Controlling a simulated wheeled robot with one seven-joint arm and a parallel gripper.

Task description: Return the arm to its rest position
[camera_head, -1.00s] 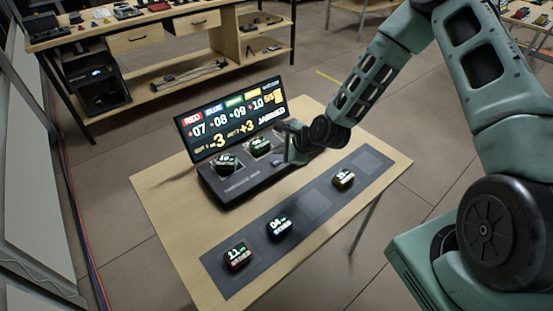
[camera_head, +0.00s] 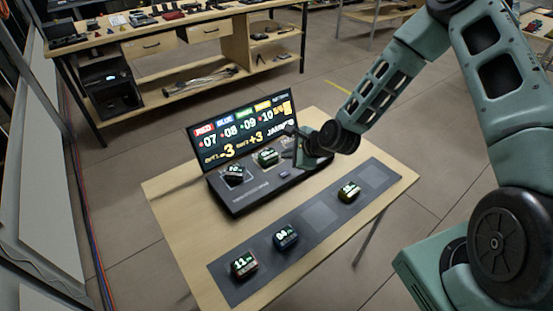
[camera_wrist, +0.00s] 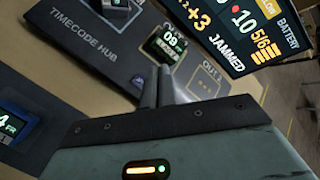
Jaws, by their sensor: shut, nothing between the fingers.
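My arm reaches in from the upper right in the head view. My gripper (camera_head: 294,152) is shut and empty, close over the right part of the timecode hub (camera_head: 241,205). In the wrist view the shut fingers (camera_wrist: 160,88) point at the hub's panel, between a green-lit box reading 09 (camera_wrist: 168,43) and the printed OUT slot. In the head view a dark box (camera_head: 233,173) and the green-lit box (camera_head: 267,157) sit on the hub. The lit screen (camera_head: 243,128) stands behind them and reads JAMMED.
On the table (camera_head: 168,199), a dark mat (camera_head: 322,214) holds a box reading 11 (camera_head: 244,264), a blue box reading 04 (camera_head: 286,237) and a yellowish box (camera_head: 349,191). A workbench (camera_head: 95,47) with drawers stands behind. Floor is open at the right.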

